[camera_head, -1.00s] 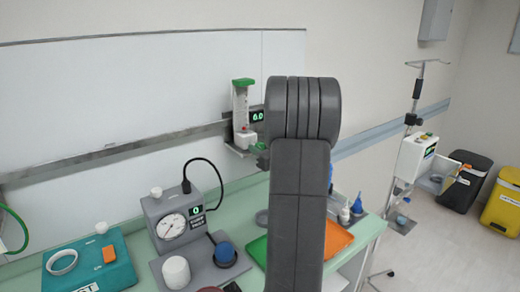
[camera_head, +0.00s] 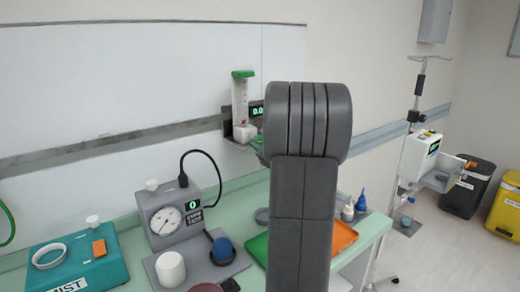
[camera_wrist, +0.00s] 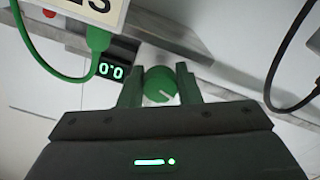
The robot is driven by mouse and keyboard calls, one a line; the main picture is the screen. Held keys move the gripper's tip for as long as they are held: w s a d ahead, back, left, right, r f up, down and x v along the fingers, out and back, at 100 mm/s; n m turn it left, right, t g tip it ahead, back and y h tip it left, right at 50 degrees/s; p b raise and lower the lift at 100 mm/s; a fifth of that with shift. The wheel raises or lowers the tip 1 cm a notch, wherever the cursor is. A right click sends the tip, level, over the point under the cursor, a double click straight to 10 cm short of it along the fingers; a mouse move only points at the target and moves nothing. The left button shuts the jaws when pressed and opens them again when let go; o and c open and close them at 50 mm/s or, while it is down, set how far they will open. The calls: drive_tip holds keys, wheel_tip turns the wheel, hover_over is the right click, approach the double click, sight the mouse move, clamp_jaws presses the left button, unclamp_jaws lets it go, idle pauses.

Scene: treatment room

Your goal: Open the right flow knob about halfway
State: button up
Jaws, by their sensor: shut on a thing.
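The green flow knob (camera_wrist: 160,84) has a pale pointer line and shows between the two fingers of my gripper (camera_wrist: 159,78) in the wrist view. My gripper is shut on it. A small green-lit display (camera_wrist: 111,72) beside the knob reads 0.0. In the head view, a clear flow tube with a green top (camera_head: 241,98) stands on a wall bracket, with the display (camera_head: 257,110) at its right. My arm hides the gripper and the gripped knob there, so I cannot tell from that view which knob is held.
A green hose (camera_wrist: 92,50) hangs from a white box (camera_wrist: 95,8) close to my gripper in the wrist view. A dark cable (camera_wrist: 290,90) curves at the right. Below, a green counter holds a gauge box (camera_head: 165,217), a teal box (camera_head: 75,268) and an orange tray (camera_head: 343,236).

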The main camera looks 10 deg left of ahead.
drive_tip(key=shift+n, duration=0.4)
drive_tip(key=o, duration=1)
drive_tip(key=shift+c, duration=0.2)
drive_tip(key=shift+f, duration=0.1)
